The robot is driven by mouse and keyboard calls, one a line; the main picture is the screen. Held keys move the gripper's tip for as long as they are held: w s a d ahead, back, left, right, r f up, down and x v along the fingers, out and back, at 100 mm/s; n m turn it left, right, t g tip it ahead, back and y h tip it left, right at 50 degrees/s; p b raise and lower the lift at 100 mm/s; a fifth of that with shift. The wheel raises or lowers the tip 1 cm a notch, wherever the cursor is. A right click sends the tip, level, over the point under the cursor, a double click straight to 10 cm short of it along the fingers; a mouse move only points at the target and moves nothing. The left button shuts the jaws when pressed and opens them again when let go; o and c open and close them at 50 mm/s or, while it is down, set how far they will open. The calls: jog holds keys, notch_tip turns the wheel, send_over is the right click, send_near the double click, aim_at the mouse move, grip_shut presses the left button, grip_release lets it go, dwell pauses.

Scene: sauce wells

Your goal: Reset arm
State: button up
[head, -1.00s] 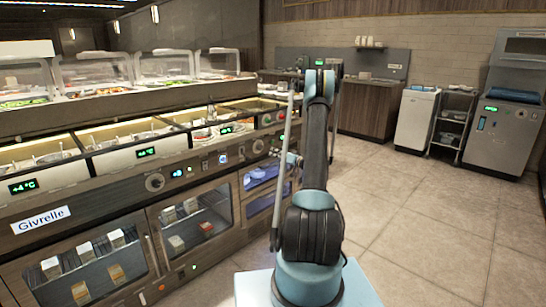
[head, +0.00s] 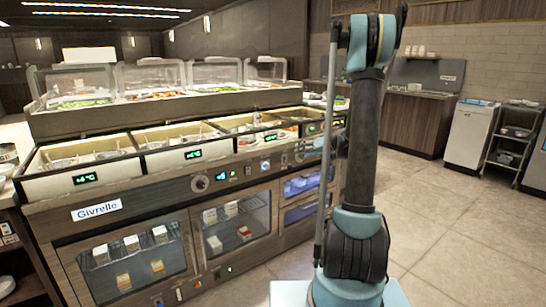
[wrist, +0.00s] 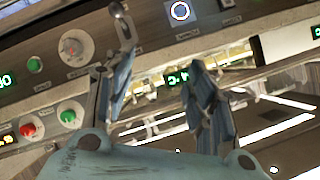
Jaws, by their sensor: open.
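My gripper (wrist: 158,50) shows in the wrist view with its two blue-grey fingers apart. No object is visible between them. Behind the fingers is a tilted, close view of the counter's control panel, with a dial (wrist: 74,47), a red button (wrist: 28,130) and green displays. In the head view my arm rises nearly upright right of centre, and the gripper itself cannot be made out there.
The Givrelle sauce counter (head: 140,200) runs along the left and middle, with lit wells (head: 95,152) and clear guards (head: 150,75) above. Open tiled floor (head: 450,240) lies right of my arm. A white cabinet (head: 468,130) and a cart (head: 510,145) stand at the back right.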

jog(key=s+a+r+g+h, duration=0.1)
jog(key=s+a+g+h, duration=0.1)
jog(key=s, duration=1)
jog(key=s+a+r+g+h, duration=0.1)
jog(key=s+a+g+h, duration=0.1)
jog(key=s, duration=1)
jog(key=s+d+f+g+h, duration=0.1)
jog(key=s+d+f, duration=0.1)
jog(key=s, duration=0.6)
jog(key=s+d+f+m+g+h, duration=0.1)
jog(key=s+d+f+h, duration=0.1)
jog(key=s, duration=0.7)
jog(key=s+d+f+m+h, duration=0.1)
jog(key=s+d+f+h, duration=0.1)
jog(key=s, duration=0.6)
notch_tip(320, 180, down, 2)
jog(key=shift+s+d+g, duration=0.35)
jog(key=shift+d+g, duration=0.05)
jog(key=shift+d, duration=0.45)
jog(key=shift+w, duration=0.1)
